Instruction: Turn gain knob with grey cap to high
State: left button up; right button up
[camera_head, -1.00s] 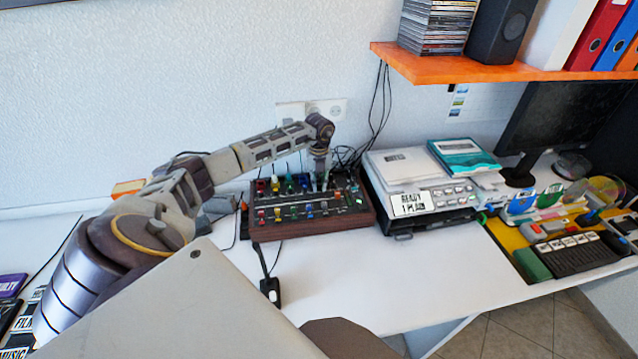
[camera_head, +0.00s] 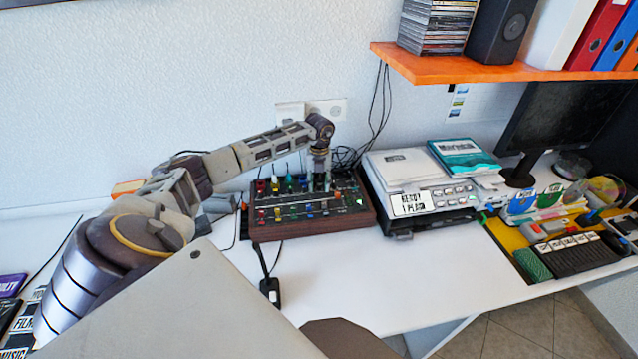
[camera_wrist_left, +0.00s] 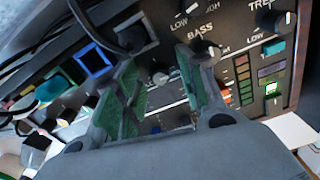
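The mixer (camera_head: 310,226) is a dark panel with a brown wooden front and coloured knobs and sliders, on the white desk. My left gripper (camera_head: 318,186) points down over its back right part. In the left wrist view my left gripper (camera_wrist_left: 158,68) is open, its two green-padded fingers apart above the panel. A small knob with a greyish cap (camera_wrist_left: 160,76) shows between the fingers; I cannot tell if they touch it. Its label is not readable, so I cannot confirm it is the gain knob. My right gripper is not in view.
Dark knobs with pale caps, one by the BASS label (camera_wrist_left: 205,50), stand close to the right finger. A black cable crosses the panel at the upper left. A white printer-like device (camera_head: 420,190) stands right of the mixer. An orange shelf (camera_head: 480,70) hangs above right.

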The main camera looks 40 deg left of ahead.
aim_at(319, 184)
pick_arm(q)
jog(key=shift+r, duration=0.7)
notch_tip(319, 184, up, 11)
jog(key=shift+f, duration=0.2)
dwell(0.6)
